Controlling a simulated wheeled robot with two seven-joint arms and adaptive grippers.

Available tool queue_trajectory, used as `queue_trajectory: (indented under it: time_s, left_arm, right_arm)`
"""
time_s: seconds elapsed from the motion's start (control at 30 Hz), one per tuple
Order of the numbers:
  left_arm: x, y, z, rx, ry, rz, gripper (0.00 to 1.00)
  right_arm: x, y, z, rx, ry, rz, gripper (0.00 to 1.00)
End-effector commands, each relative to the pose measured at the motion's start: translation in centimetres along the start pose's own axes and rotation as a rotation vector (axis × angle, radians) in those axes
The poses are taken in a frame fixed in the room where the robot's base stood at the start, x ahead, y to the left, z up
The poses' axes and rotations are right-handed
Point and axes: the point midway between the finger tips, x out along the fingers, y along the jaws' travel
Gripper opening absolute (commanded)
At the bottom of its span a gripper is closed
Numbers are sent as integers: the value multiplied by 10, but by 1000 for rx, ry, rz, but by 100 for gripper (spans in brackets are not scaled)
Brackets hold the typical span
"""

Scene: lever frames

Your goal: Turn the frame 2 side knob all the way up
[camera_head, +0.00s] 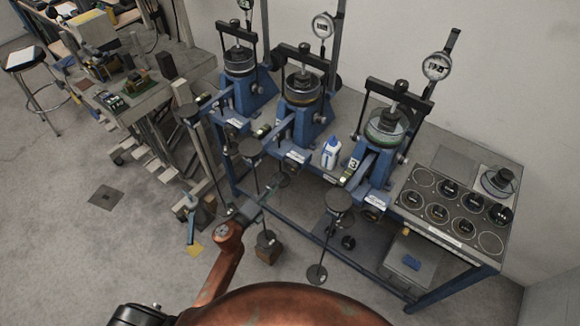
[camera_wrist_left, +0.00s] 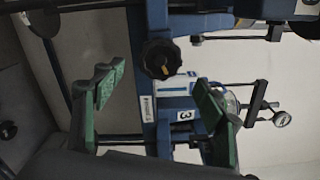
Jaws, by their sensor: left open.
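Frame 2 is the middle blue lever frame (camera_head: 305,119) on the bench, between two similar frames. In the left wrist view a black scalloped knob (camera_wrist_left: 161,59) with a small yellow mark sits on a near blue frame part; it appears to be frame 2's side knob. In the head view I cannot make the knob out clearly near my gripper. My left gripper (camera_head: 280,182) is beside the lower front of frame 2. Its green-padded fingers (camera_wrist_left: 158,82) are open and empty, with the knob showing between and beyond their tips, apparently untouched. My right gripper is not in view.
Frame 3 (camera_head: 385,130) stands right, its number label (camera_wrist_left: 178,131) visible behind the knob. A white-and-blue bottle (camera_head: 331,152) stands between frames 2 and 3. Round-plated hanging levers (camera_head: 339,201) extend in front.

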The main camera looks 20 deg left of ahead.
Motion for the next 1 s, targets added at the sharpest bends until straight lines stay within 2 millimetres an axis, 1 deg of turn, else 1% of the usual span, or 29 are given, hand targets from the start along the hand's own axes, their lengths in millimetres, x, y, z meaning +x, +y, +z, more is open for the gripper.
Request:
queue_trajectory:
  time_s: [0.17, 0.73, 0.77, 1.0]
  left_arm:
    - [15, -1, 0, 3, 1, -4, 65]
    - [95, 0, 0, 1, 0, -2, 65]
    - [96, 1, 0, 0, 0, 0, 64]
    - [94, 0, 0, 0, 0, -1, 48]
  right_arm:
    - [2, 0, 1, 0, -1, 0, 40]
    - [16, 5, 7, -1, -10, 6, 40]
    - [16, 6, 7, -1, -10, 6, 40]
    - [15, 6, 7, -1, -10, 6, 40]
